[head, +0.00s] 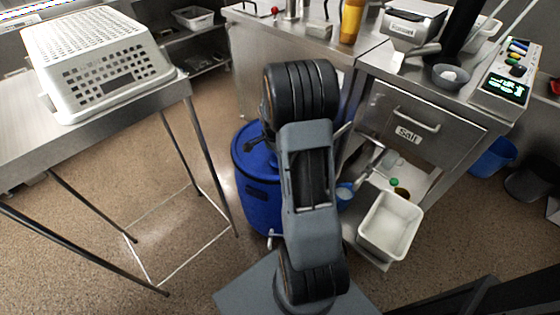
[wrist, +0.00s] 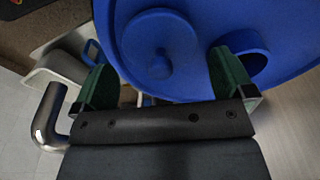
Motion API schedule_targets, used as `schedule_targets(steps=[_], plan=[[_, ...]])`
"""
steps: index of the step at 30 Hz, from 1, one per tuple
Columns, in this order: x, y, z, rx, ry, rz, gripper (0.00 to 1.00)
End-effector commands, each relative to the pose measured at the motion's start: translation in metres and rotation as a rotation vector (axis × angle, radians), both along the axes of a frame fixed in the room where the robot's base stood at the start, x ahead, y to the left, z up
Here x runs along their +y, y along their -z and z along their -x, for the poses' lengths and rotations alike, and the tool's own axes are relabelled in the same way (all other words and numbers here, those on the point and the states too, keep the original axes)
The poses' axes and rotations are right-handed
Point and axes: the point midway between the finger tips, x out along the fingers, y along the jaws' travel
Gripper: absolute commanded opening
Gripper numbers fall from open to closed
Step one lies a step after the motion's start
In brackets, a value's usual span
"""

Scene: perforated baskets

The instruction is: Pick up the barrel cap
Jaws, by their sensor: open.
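The blue barrel (head: 258,185) stands on the floor, partly hidden behind my arm in the head view. Its blue top (wrist: 290,35) fills the upper part of the wrist view. My gripper (wrist: 163,80) is open, with green-padded fingers to the left and right of the cap's lower part. The gap between them looks empty, and I cannot tell whether either finger touches the cap. The right finger partly covers a round blue opening (wrist: 257,63). My gripper is hidden in the head view.
A steel table (head: 170,92) with a white perforated basket (head: 100,70) stands at left. A steel cabinet with a drawer marked salt (head: 425,125) and a white bin (head: 390,225) are close at right. A curved metal handle (wrist: 48,115) shows left of my gripper.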

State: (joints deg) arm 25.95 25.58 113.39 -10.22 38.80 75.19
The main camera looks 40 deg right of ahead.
Motion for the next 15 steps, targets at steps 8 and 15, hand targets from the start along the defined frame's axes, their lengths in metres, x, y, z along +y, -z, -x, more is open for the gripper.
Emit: schedule_targets(steps=[8, 15], plan=[[-0.004, 0.032, 0.000, 0.000, 0.000, 0.000, 1.00], [-0.004, 0.031, 0.000, 0.000, 0.000, 0.000, 0.94]])
